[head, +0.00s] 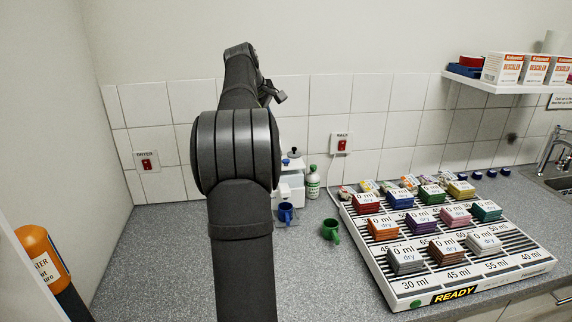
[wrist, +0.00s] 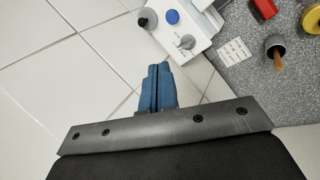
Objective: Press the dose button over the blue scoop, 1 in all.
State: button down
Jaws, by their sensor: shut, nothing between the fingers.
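A white dispenser (head: 291,187) stands against the tiled wall, partly hidden behind my arm in the head view. Its top carries a blue button (wrist: 172,16), beside a black knob (wrist: 148,18) and a grey dial (wrist: 187,42). The blue button also shows in the head view (head: 286,162). A blue cup-like scoop (head: 286,212) stands at the dispenser's front; it does not show in the wrist view. My gripper (wrist: 160,66) has blue fingers, shut and empty. In the wrist view its tips lie below the button, apart from it. In the head view the gripper (head: 278,95) is raised above the dispenser.
A green mug (head: 330,230) stands right of the scoop and a white bottle (head: 313,183) behind it. A large rack (head: 400,292) with coloured stacks fills the right of the counter. Wall switches (head: 341,143) and a shelf (head: 500,83) are behind.

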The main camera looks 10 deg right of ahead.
aim_at(284, 162)
jog(key=w+d+f+m+t+h, duration=0.1)
jog(key=d+m, duration=0.4)
jog(key=m, duration=0.6)
notch_tip(284, 162, down, 2)
jog(key=shift+w+f+m+t+h, duration=0.15)
jog(key=shift+w+m+t+h, duration=0.2)
jog(key=shift+w+h, duration=0.5)
jog(key=shift+s+d, duration=0.1)
jog(key=shift+f, duration=0.1)
jog(key=shift+f, duration=4.3)
jog(key=shift+f, duration=0.1)
jog(key=shift+f, duration=0.3)
